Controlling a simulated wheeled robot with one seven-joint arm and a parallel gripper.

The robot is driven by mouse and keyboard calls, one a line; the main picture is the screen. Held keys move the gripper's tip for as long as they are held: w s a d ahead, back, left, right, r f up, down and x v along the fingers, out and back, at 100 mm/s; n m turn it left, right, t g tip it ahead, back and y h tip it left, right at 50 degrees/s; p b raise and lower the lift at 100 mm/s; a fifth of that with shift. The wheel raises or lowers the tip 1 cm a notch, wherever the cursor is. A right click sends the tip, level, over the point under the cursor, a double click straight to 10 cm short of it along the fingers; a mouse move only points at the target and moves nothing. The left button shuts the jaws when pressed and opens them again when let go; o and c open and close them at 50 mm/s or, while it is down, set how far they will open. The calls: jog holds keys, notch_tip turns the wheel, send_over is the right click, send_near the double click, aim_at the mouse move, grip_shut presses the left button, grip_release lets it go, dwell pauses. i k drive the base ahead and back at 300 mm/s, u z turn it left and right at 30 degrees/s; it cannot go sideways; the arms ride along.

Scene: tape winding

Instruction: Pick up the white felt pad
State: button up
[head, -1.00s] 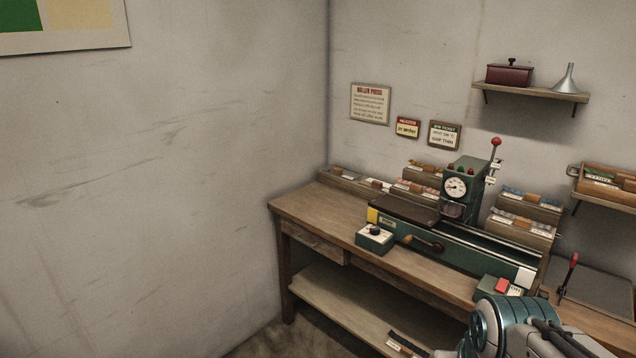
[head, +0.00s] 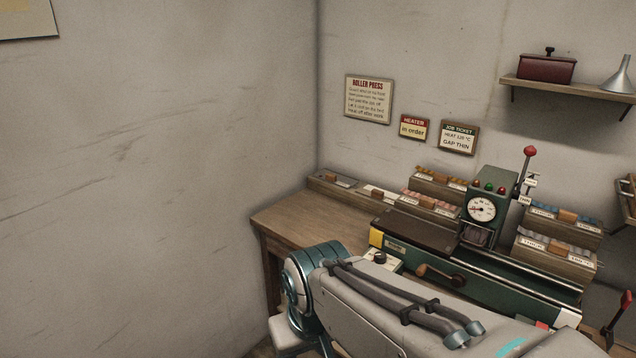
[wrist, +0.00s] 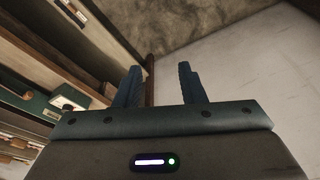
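I cannot make out a white felt pad for certain in either view. In the head view, small wooden trays stand along the back left of the bench, and one of them (head: 381,194) holds something pale, too small to identify. In the wrist view, my gripper (wrist: 158,80) shows two blue fingers standing apart with nothing between them. Beyond the fingers are the floor, the wall and the bench's edge. In the head view, my arm crosses in front of the bench and my gripper cannot be seen.
The wooden bench (head: 290,222) carries a green roller press (head: 480,208) with a dial and a red-knobbed lever. Card trays (head: 555,253) stand to its right. A wall shelf (head: 570,91) holds a red box (head: 546,68) and a funnel (head: 619,76). The bench's left end is bare.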

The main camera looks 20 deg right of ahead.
aim_at(376, 193)
jog(key=z, duration=0.35)
jog(key=i, duration=1.5)
jog(key=z, duration=0.65)
